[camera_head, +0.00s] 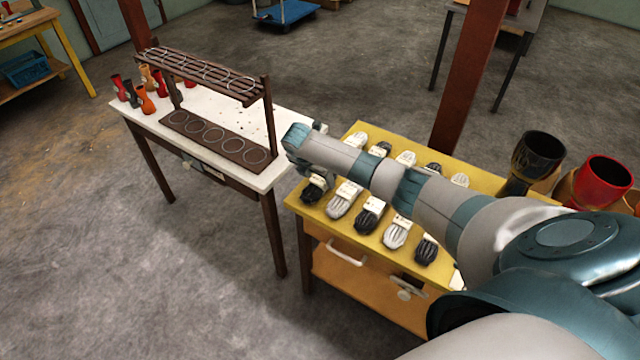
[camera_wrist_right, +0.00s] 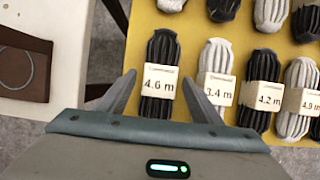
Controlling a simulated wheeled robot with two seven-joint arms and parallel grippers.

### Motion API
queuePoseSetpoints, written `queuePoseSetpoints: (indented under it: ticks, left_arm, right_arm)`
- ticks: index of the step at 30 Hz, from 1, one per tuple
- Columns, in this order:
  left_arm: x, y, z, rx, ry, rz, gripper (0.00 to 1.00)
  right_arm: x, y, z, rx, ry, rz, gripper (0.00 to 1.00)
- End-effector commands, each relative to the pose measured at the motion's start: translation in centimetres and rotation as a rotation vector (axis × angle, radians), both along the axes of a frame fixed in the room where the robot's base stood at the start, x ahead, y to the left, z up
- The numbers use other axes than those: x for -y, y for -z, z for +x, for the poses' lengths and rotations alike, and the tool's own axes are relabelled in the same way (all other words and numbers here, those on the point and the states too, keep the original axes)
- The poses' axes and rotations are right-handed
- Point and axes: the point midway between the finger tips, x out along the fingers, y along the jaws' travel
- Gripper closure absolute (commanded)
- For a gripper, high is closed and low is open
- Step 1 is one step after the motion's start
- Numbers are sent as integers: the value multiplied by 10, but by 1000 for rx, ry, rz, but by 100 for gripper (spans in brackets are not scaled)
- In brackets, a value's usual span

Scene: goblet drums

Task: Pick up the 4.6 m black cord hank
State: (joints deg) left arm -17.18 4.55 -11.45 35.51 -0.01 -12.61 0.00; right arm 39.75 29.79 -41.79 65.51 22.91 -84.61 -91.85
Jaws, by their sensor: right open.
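The 4.6 m black cord hank (camera_wrist_right: 162,48) lies on the yellow table top, with a white "4.6 m" band around its middle. In the head view it is the black hank (camera_head: 312,194) at the left end of the front row, partly covered by my gripper. My right gripper (camera_wrist_right: 158,80) is open over it, with one finger on each side of the hank in the wrist view. I cannot tell how high the fingertips are above the table. My left gripper is not in view.
A white 3.4 m hank (camera_wrist_right: 216,65) lies close on the right, then a black 4.2 m hank (camera_wrist_right: 262,70) and a white 4.9 m hank (camera_wrist_right: 299,82). A second row lies behind. A white table (camera_head: 215,112) with a dark rack (camera_head: 205,75) stands left. Large drums (camera_head: 600,180) stand right.

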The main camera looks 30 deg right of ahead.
Motion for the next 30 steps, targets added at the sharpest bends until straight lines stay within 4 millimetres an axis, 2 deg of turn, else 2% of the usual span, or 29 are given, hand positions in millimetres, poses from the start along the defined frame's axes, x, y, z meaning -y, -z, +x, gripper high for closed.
queuePoseSetpoints:
  ticks: [29, 30]
  left_arm:
    - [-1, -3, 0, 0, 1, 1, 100]
    - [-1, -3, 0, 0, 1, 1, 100]
  right_arm:
    - [0, 5, 0, 0, 0, 0, 41]
    - [0, 5, 0, 0, 0, 0, 48]
